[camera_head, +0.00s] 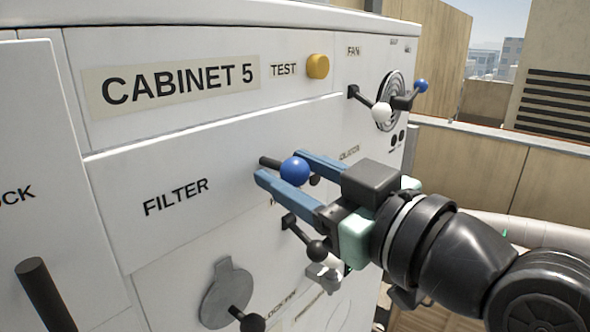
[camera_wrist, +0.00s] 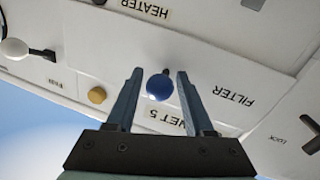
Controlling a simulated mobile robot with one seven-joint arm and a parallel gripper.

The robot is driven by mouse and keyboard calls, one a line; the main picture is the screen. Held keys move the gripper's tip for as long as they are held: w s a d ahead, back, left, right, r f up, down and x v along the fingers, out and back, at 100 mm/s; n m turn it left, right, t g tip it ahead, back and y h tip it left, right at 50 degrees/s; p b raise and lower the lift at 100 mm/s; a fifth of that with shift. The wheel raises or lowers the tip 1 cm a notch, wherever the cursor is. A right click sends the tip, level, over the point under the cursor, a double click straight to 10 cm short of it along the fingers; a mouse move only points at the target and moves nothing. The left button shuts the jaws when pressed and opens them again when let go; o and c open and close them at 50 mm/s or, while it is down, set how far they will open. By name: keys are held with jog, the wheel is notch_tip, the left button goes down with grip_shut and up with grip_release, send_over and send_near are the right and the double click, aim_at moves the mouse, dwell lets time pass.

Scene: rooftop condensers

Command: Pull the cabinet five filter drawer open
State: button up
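The filter drawer (camera_head: 150,220) is a white panel marked FILTER below the CABINET 5 label; it looks flush with the cabinet front. A blue ball knob (camera_head: 294,170) on a short black stem stands out from its right part; the knob shows in the wrist view too (camera_wrist: 159,87). My gripper (camera_head: 281,167) has its two blue fingers on either side of the ball. In the wrist view my gripper (camera_wrist: 160,72) is open, with a small gap between the ball and each finger.
A yellow TEST button (camera_head: 317,66) is above the drawer. A black-knobbed lever (camera_head: 302,238) and a round grey latch plate (camera_head: 226,292) are below. A black handle (camera_head: 45,295) projects lower left.

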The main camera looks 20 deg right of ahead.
grip_shut()
dwell(1.1)
